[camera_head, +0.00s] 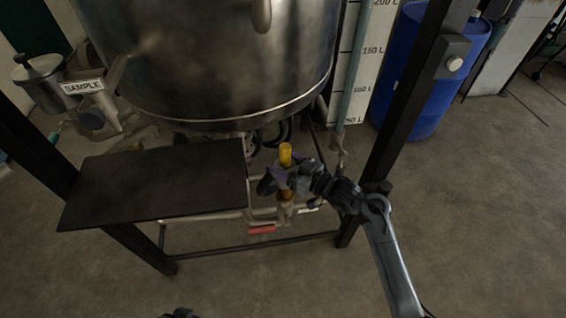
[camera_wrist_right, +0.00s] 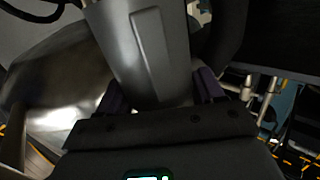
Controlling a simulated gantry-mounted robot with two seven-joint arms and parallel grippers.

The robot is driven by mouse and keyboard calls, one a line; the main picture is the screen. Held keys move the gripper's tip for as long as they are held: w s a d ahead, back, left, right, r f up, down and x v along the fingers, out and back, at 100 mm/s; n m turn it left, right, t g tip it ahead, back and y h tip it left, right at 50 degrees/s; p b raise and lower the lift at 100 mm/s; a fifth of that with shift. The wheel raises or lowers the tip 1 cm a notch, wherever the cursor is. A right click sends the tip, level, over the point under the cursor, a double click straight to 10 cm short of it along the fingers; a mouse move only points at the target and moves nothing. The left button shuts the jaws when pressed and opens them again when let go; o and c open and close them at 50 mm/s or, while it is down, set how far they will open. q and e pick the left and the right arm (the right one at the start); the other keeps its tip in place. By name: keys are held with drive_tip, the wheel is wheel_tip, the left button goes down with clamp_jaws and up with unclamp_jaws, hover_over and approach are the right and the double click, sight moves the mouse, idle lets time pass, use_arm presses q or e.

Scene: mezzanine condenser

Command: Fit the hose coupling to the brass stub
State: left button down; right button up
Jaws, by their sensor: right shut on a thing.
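My right gripper (camera_head: 280,180) is in front of a vertical pipe below the steel vessel, close to the right edge of the dark shelf. Its purple fingers are shut on a dark grey body, which I take to be the hose coupling; it shows large between the fingers in the right wrist view (camera_wrist_right: 148,55). A yellow-brass cylinder (camera_head: 286,153) rises just above the gripper, and brass-coloured pipe shows below it (camera_head: 285,213). The gripper hides the part between, so I cannot tell whether the coupling touches the brass. A dark part, perhaps my left gripper (camera_head: 180,314), barely shows at the bottom edge.
The large steel vessel (camera_head: 205,60) hangs above and behind. The dark shelf (camera_head: 155,180) lies left of the gripper. A black frame post (camera_head: 400,110) stands to the right, with a blue drum (camera_head: 435,75) behind. A red-handled valve (camera_head: 262,230) sits below. Floor is clear at right.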

drive_tip(key=shift+r, duration=0.1)
idle(0.8)
drive_tip(key=shift+f, duration=0.4)
idle(0.4)
drive_tip(key=shift+f+b, duration=0.5)
drive_tip(key=shift+f, duration=0.35)
drive_tip(key=shift+f+b, duration=0.55)
drive_tip(key=shift+f, duration=0.3)
drive_tip(key=shift+f+b, duration=0.5)
drive_tip(key=shift+f, duration=0.35)
drive_tip(key=shift+f, duration=0.35)
